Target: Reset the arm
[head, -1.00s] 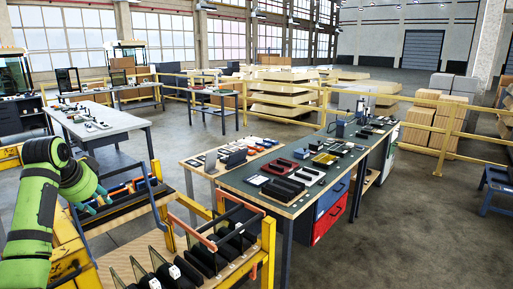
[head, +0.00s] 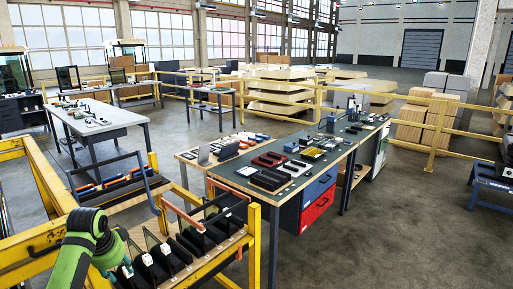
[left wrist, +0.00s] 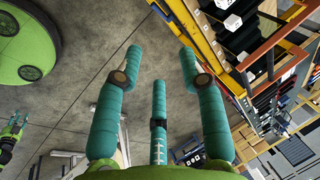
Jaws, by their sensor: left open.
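My left gripper (head: 112,268) is low at the left of the head view, at the end of my green arm. It is beside the yellow-framed trolley (head: 252,235), close to the dark parts on its wooden shelf; I cannot tell whether it touches them. In the left wrist view the left gripper (left wrist: 158,60) has its teal fingers spread, with nothing between them but grey floor behind.
A dark-topped workbench (head: 232,181) with trays and parts stands right of the trolley. A grey table (head: 75,125) is behind at left. Yellow railings (head: 440,125) run across the back. Open floor (head: 400,230) lies at right.

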